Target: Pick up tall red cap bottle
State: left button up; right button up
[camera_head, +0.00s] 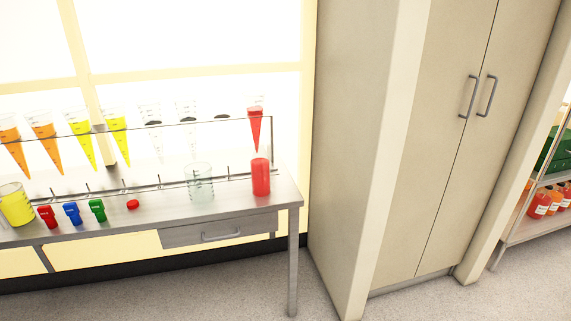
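I cannot pick out a tall bottle with a red cap for certain. At the right edge, small orange-red bottles (540,204) with white labels stand on a shelf unit (520,222), partly cut off by the frame; their cap colours are too small to tell. Neither of my grippers is in view.
A rack (215,119) holds orange, yellow and clear cones. Yellow (15,206) and clear (200,184) beakers and small red, blue and green items stand below. A tall closed cabinet (440,130) separates table and shelf unit. Green crates (556,150) sit above the bottles. Some floor (420,305) is clear.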

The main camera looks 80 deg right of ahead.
aim_at(259, 159)
jog(key=z, duration=0.85)
jog(key=i, duration=0.75)
jog(key=z, duration=0.9)
